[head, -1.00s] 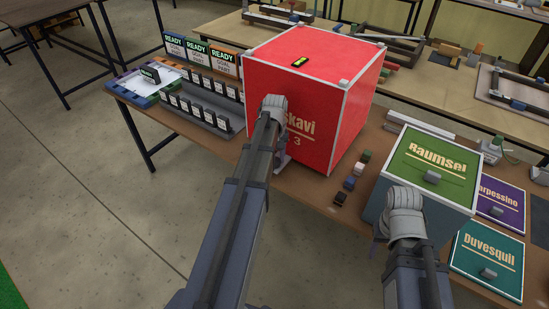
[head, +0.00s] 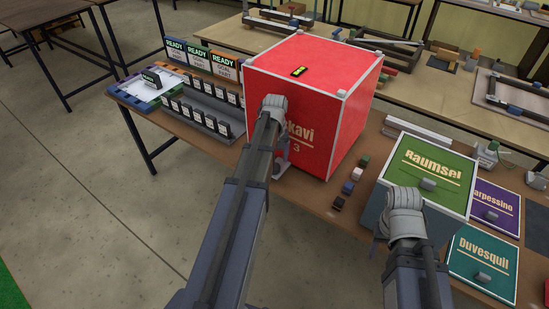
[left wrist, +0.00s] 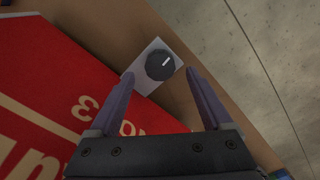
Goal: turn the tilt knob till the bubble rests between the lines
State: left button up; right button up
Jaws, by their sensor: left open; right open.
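The tilt knob (left wrist: 160,66) is a dark round dial with a white pointer mark on a pale plate (left wrist: 139,78), beside the red box. The pointer aims up and right in the left wrist view. My left gripper (left wrist: 160,77) is open, its two fingers on either side of the plate; whether they touch it cannot be told. A small yellow-green bubble level (head: 299,72) lies on top of the red box (head: 310,100); its bubble and lines are too small to make out. My left arm hides the knob in the head view. My right gripper (head: 378,228) is open and empty.
Racks of small dark tags (head: 200,112) and READY signs (head: 199,57) stand left of the box. Several small coloured blocks (head: 349,187) lie to its right. A green-topped Raumsel box (head: 430,163) stands beside my right arm. A Duvesquil panel (head: 482,262) lies at right.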

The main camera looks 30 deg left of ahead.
pick_arm(q)
notch_tip(320, 180, up, 5)
jog(key=p, duration=0.4)
jog(key=shift+f, duration=0.1)
jog(key=s+d+m, duration=0.4)
jog(key=s+d, duration=0.1)
jog(key=d, duration=0.5)
jog(key=s+d+m, duration=0.4)
jog(key=s+d, duration=0.1)
jog(key=d, duration=0.5)
jog(key=s+d+m+y, duration=0.1)
jog(key=s+d+m, duration=0.4)
jog(key=d, duration=0.5)
jog(key=shift+s+d+r, duration=0.2)
jog(key=shift+s+d, duration=0.05)
jog(key=shift+s, duration=0.35)
jog(key=shift+w, duration=0.1)
